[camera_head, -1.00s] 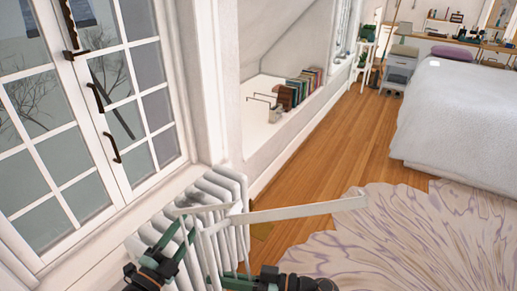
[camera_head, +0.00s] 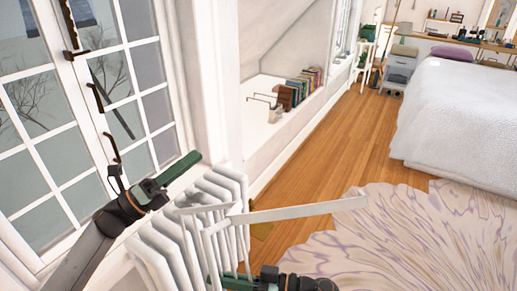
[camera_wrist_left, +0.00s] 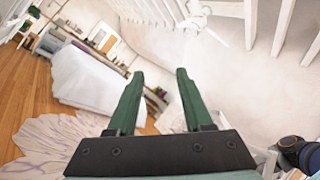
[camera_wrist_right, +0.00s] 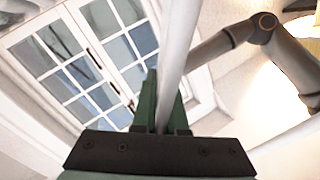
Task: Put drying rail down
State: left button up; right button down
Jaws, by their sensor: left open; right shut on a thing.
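The white drying rail (camera_head: 300,210) is at the white radiator (camera_head: 160,258) under the window. Its long flat bar reaches right, over the edge of the rug, and thinner bars hang down in front of the radiator. I cannot tell whether it rests on the radiator. My left gripper (camera_head: 192,160) is above the radiator, apart from the rail, open and empty. In the left wrist view its fingers (camera_wrist_left: 157,75) are spread. My right gripper (camera_head: 222,280) is low at the rail's lower bars. In the right wrist view it is shut on a white bar (camera_wrist_right: 178,45).
The glazed window doors (camera_head: 115,100) stand close on the left. A patterned rug (camera_head: 400,230) covers the floor at right, before the white bed (camera_head: 455,120). Books (camera_head: 305,88) stand in the wall recess. The wooden floor (camera_head: 330,140) between is clear.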

pick_arm(q)
jog(key=shift+s+d+r+m+g+h, duration=0.25)
jog(key=shift+d+r+m+g, duration=0.35)
jog(key=shift+m, duration=0.3)
jog(key=shift+s+d+r+m+g+h, duration=0.3)
jog(key=shift+d+m+g, duration=0.25)
jog(key=shift+m+g, duration=0.3)
jog(key=shift+s+d+r+m+g+h, duration=0.25)
jog(key=shift+d+r+m+g, duration=0.35)
jog(key=shift+m, duration=0.35)
jog(key=shift+f, duration=0.15)
